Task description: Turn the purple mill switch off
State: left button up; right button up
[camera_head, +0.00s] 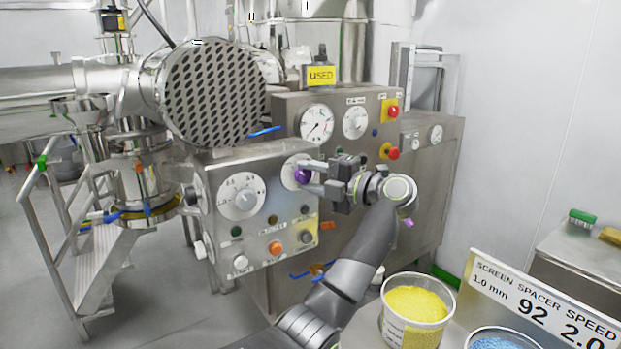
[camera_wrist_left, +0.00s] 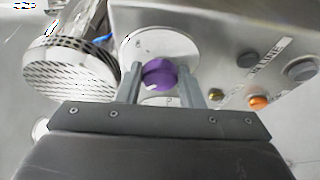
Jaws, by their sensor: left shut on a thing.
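The purple mill switch (camera_head: 302,176) is a round knob on a pale round dial plate, at the upper right of the steel control panel (camera_head: 225,165). My left gripper (camera_head: 311,175) reaches it from the right, with its two fingers on either side of the knob. In the left wrist view the purple knob (camera_wrist_left: 158,74) sits between the fingertips of my left gripper (camera_wrist_left: 161,85), and a small white mark shows on its lower left. The gripper is shut on the knob. The dial's markings are too small to read. My right gripper is not in view.
Behind stands a gauge cabinet (camera_head: 340,105) with red knobs. A tub of yellow granules (camera_head: 417,306) and a sign (camera_head: 545,305) are at the lower right.

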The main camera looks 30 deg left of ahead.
pick_arm(q)
jog(key=o, duration=1)
jog(key=d+b, duration=0.4)
jog(key=d, duration=1.3)
jog(key=shift+d+b, duration=0.25)
jog(key=shift+b, duration=0.15)
